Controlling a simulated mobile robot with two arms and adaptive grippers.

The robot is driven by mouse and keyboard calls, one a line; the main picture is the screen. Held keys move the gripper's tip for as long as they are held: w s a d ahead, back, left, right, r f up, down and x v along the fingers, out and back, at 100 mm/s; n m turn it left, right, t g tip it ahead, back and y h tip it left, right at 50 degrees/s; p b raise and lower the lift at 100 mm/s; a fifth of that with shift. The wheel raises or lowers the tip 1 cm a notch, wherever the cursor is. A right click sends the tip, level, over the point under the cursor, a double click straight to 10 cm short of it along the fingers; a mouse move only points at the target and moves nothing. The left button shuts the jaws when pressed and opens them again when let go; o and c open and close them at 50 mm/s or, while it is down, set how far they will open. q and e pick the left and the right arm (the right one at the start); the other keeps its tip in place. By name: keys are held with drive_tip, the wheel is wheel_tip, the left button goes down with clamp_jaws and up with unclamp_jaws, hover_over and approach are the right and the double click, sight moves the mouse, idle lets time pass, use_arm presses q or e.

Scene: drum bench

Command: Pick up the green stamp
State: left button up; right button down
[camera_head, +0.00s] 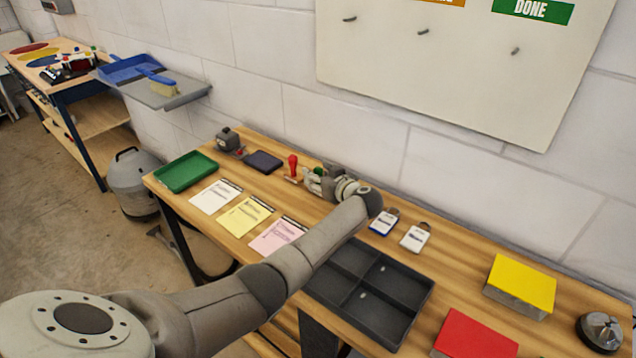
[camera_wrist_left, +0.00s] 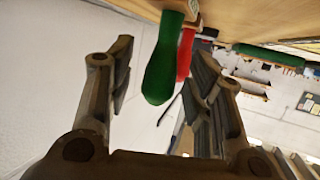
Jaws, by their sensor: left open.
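The green stamp (camera_head: 318,170) stands on the bench, mostly hidden by my left gripper (camera_head: 314,184) in the head view. In the left wrist view, its green handle (camera_wrist_left: 163,65) shows large between the two open fingers of my left gripper (camera_wrist_left: 160,75). I see a gap on each side of the handle, and I cannot tell if either finger touches it. The red stamp (camera_head: 293,166) stands just left of the gripper. Its red handle (camera_wrist_left: 186,52) shows behind the green one in the wrist view. My right gripper is not in view.
A dark ink pad (camera_head: 263,161), a tape dispenser (camera_head: 228,139) and a green tray (camera_head: 185,172) lie further left. Paper slips (camera_head: 245,217) lie in front. The wall (camera_head: 350,130) is close behind.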

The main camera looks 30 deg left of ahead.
use_arm(q)
drive_tip(key=shift+w+a+f, duration=0.15)
drive_tip(key=shift+w+a, duration=0.05)
drive_tip(key=shift+a, duration=0.1)
clamp_jaws()
